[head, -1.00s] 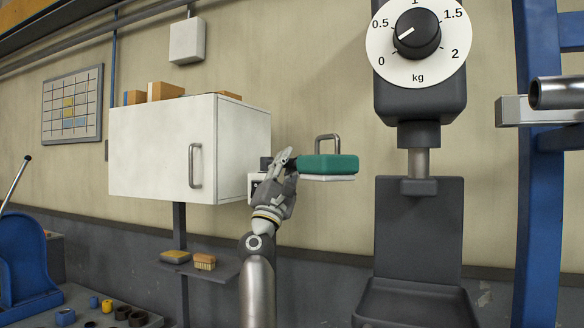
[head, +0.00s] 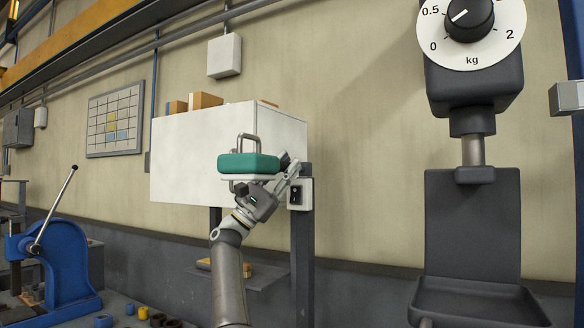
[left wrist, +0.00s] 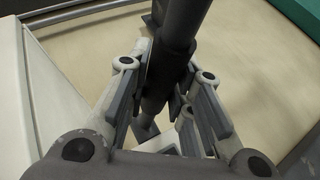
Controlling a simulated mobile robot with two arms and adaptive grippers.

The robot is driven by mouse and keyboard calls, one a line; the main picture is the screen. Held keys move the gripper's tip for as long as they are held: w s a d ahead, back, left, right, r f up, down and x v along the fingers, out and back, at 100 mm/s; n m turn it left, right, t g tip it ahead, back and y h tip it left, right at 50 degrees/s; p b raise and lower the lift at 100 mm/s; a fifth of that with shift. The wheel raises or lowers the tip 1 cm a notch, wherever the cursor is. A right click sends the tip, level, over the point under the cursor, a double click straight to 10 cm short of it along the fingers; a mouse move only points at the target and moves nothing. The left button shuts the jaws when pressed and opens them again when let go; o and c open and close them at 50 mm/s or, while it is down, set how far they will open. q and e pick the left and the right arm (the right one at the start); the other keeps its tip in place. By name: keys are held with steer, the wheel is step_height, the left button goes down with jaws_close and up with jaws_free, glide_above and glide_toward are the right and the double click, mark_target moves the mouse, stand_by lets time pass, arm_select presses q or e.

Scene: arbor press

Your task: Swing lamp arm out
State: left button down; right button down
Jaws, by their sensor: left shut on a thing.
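The lamp's green head (head: 248,163) has a metal loop handle on top and a pale underside. It hangs in front of the white wall cabinet. My left gripper (head: 287,172) is just right of and below the lamp head. In the left wrist view the gripper (left wrist: 165,88) is shut on the dark rod of the lamp arm (left wrist: 177,35), with fingers on both sides. A green edge of the lamp head (left wrist: 285,35) shows at the top right there. In the head view my gripper and the lamp head hide most of the lamp arm. My right gripper is not in view.
The white cabinet (head: 190,150) is close behind the lamp. A switch box (head: 300,195) sits on a dark post (head: 302,255). A dial scale (head: 471,20) with a dark body stands at right. A blue arbor press (head: 60,265) stands at left.

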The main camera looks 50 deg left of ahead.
arm_select(q)
steer(key=shift+s+a+m+g+h, duration=0.1)
steer(key=shift+a+m+g+h, duration=0.25)
steer(key=shift+h, duration=0.25)
steer(key=c, duration=1.3)
jaws_free()
steer(key=shift+a, duration=0.1)
steer(key=shift+s+f, duration=0.1)
steer(key=shift+f, duration=0.05)
steer(key=v, duration=1.1)
steer(key=shift+s+a+f, duration=0.2)
steer(key=shift+a+f, duration=0.05)
steer(key=shift+f, duration=0.05)
steer(key=shift+f, duration=0.1)
